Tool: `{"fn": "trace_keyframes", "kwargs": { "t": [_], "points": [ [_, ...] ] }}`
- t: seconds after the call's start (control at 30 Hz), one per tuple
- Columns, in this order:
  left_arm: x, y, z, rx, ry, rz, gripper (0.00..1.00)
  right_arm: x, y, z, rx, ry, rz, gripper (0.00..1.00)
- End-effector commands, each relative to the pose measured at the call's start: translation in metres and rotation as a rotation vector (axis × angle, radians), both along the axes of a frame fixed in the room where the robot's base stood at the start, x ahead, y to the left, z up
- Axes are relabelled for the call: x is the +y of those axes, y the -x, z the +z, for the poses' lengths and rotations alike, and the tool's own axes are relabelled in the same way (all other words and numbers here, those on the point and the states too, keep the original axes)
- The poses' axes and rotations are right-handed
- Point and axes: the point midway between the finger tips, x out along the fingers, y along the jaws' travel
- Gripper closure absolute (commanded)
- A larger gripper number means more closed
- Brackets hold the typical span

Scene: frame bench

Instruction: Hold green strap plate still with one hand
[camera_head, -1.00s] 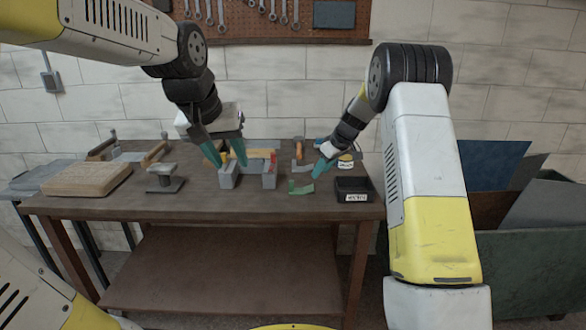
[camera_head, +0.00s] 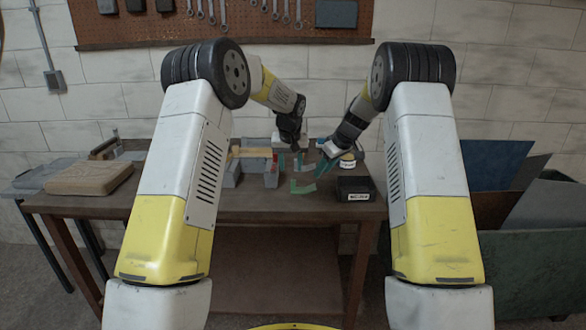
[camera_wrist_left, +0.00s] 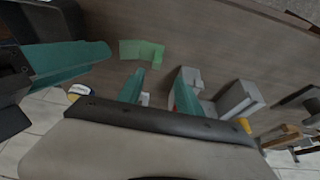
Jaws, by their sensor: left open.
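The green strap plate (camera_head: 302,188) lies on the bench top, left of the black bin; it also shows in the left wrist view (camera_wrist_left: 142,50). My left gripper (camera_head: 290,160) is open above the bench, just behind the plate in the head view. Its two teal fingers (camera_wrist_left: 160,88) are apart in the left wrist view, and I see no contact with the plate. My right gripper (camera_head: 322,168) is at the plate's right end, pointing down and left. Whether its fingers are closed or touch the plate cannot be made out.
Grey blocks (camera_head: 231,175) with a red part (camera_head: 273,168) stand left of the plate. A black labelled bin (camera_head: 354,189) stands to the right. A wooden block (camera_head: 90,177) lies at the bench's left. Bare bench top shows in front of the plate.

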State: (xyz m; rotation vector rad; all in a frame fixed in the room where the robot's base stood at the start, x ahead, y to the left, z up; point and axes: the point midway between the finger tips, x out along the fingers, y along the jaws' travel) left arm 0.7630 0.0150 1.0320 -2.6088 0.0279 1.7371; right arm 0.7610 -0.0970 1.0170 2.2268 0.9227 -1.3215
Motion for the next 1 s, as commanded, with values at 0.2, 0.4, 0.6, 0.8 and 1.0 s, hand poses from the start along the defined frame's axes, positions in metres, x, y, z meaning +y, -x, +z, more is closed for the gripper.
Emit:
{"fn": "trace_keyframes", "kwargs": {
  "t": [0.2, 0.4, 0.6, 0.8, 1.0],
  "points": [
    [-0.008, -0.012, -0.022, 0.004, -0.004, 0.004, 0.58, 0.0, 0.0, 0.0, 0.0, 0.0, 0.0, 0.64],
    [-0.008, -0.022, -0.049, 0.006, -0.005, 0.003, 0.58, 0.0, 0.0, 0.0, 0.0, 0.0, 0.0, 0.64],
    [-0.007, -0.033, -0.075, 0.006, -0.004, 0.005, 0.58, 0.0, 0.0, 0.0, 0.0, 0.0, 0.0, 0.64],
    [-0.008, -0.04, -0.088, 0.003, -0.004, 0.004, 0.58, 0.0, 0.0, 0.0, 0.0, 0.0, 0.0, 0.64],
    [-0.008, -0.04, -0.089, 0.002, -0.004, 0.004, 0.58, 0.0, 0.0, 0.0, 0.0, 0.0, 0.0, 0.64]
  ]
}}
